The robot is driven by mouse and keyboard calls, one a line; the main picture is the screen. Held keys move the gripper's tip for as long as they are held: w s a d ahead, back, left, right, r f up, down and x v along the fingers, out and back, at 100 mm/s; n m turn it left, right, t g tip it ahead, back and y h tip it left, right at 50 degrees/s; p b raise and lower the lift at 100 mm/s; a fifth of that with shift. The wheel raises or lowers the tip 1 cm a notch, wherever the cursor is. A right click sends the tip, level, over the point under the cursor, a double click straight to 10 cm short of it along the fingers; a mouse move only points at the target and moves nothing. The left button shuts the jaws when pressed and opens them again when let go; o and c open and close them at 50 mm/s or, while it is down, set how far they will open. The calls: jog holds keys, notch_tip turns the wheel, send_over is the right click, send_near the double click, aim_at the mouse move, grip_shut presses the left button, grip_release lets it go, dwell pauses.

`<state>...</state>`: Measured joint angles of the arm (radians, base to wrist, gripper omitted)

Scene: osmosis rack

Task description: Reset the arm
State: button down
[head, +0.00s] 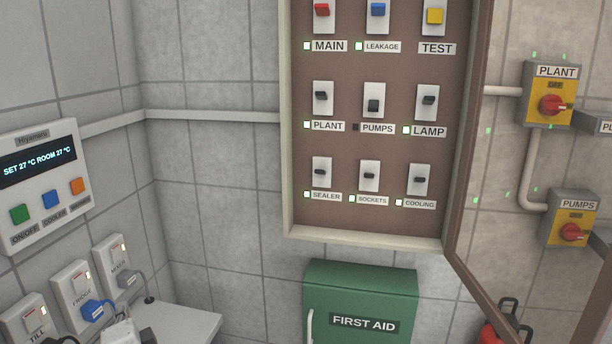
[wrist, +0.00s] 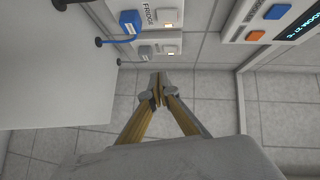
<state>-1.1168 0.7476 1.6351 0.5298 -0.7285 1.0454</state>
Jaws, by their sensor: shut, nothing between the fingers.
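My gripper (wrist: 158,90) shows in the wrist view, its fingers together and empty. It points toward the tiled wall, apart from the sockets and the counter as far as the view shows. I cannot make out my gripper in the head view. The wrist view appears turned relative to the head view.
An open breaker panel (head: 288,180) hangs above a green first aid box (head: 360,290). The climate controller (head: 40,165) is at left, over the sockets (head: 72,283). A blue plug (wrist: 130,22) sits in the fridge socket. A white counter (wrist: 50,80) lies left in the wrist view.

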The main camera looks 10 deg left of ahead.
jog(key=w+d+r+n+h, duration=0.1)
jog(key=w+d+r, duration=0.4)
jog(key=d, duration=0.3)
jog(key=d+r+n+g+h, duration=0.1)
jog(key=d+r+n+h, duration=0.15)
jog(key=d, duration=1.15)
jog(key=d+r+n+g+h, duration=0.15)
jog(key=d+r, duration=0.25)
jog(key=d, duration=1.1)
jog(key=s+d+f+n+g+h, duration=0.1)
jog(key=s+d+f+g+h, duration=0.1)
jog(key=s+d, duration=1.1)
jog(key=s+d+f+n+g+h, duration=0.1)
jog(key=s+d+f+h, duration=0.3)
jog(key=s+d, duration=0.9)
jog(key=d, duration=0.5)
jog(key=shift+f+g, duration=0.2)
jog(key=shift+g, duration=0.15)
jog(key=shift+d, duration=0.1)
dwell(0.8)
